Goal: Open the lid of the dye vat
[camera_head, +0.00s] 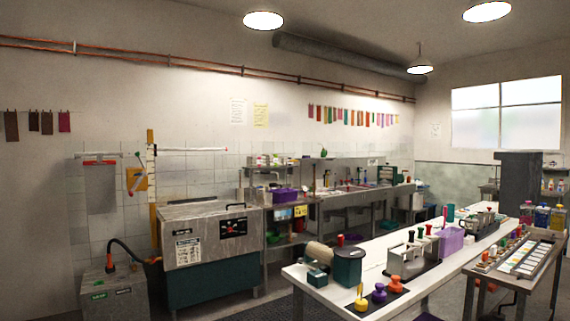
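The dye vat appears to be the large grey metal tank (212,238) against the tiled wall, left of centre. Its upper part is grey with a dark control panel and a white notice on the front, and its lower part is dark teal. Its flat grey lid (200,210) looks shut on top. A small dark handle or bracket shows at the lid's right side. The inside of the vat is hidden. My gripper is not in view.
A grey box with a black hose (112,290) stands left of the vat. A white table (345,262) with bottles and devices fills the front right. A shelf with a purple bin (285,195) stands right of the vat. A dark floor mat (262,308) lies before it.

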